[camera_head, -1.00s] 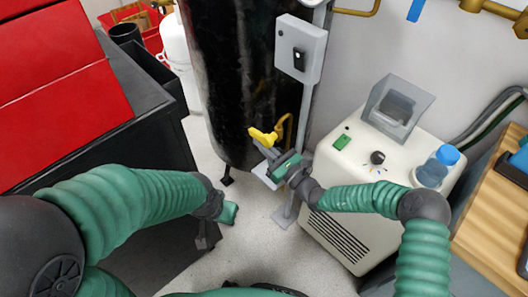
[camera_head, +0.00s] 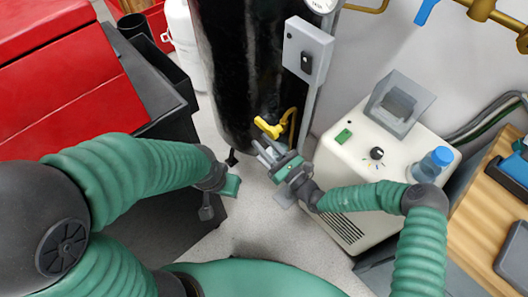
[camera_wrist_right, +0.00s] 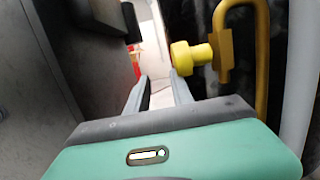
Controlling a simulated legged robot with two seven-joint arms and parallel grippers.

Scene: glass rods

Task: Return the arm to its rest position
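My right gripper (camera_head: 264,151) is in front of the black tank, just below the yellow valve handle (camera_head: 268,127). Its two fingers are apart, and nothing shows between them. The right wrist view shows the open fingers (camera_wrist_right: 158,84), with the yellow handle (camera_wrist_right: 192,56) beyond and to the right of the right fingertip, outside the gap. My left gripper (camera_head: 230,185) hangs beside the dark cabinet at the left. Its fingers are hidden, so its opening does not show.
The black tank (camera_head: 245,70) stands at the back, with a grey switch box (camera_head: 307,50) on a post. A cream machine (camera_head: 375,150) is close to my right arm and carries a blue-capped bottle (camera_head: 430,165). A red-topped dark cabinet (camera_head: 150,150) is at left. Clear floor lies between.

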